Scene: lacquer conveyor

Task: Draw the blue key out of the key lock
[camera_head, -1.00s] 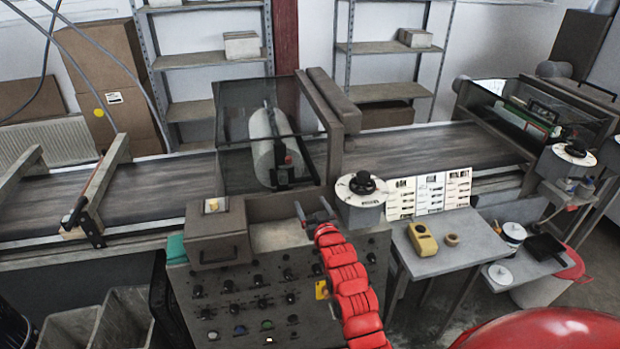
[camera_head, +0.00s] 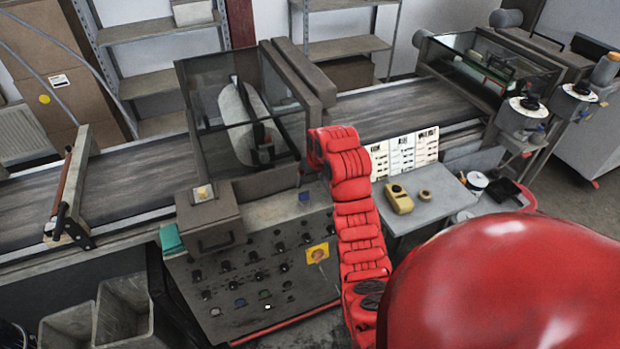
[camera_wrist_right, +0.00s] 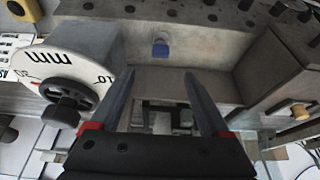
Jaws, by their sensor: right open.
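The blue key (camera_head: 304,197) is a small blue piece on the sloped top of the grey control console (camera_head: 262,214), just left of my right arm. In the right wrist view the blue key (camera_wrist_right: 161,48) stands at a pale round lock fitting, beyond the fingertips. My right gripper (camera_wrist_right: 160,74) is open and empty, with its two fingers pointing toward the key and a gap left between them and it. In the head view the right gripper is mostly hidden by its own red arm. My left gripper is not in view.
A grey box with a yellow button (camera_head: 203,193) stands left of the key. A white dial with a black knob (camera_wrist_right: 66,92) is close to the gripper's left in the wrist view. The glass-hooded conveyor (camera_head: 240,110) is behind, and a side table (camera_head: 432,207) stands to the right.

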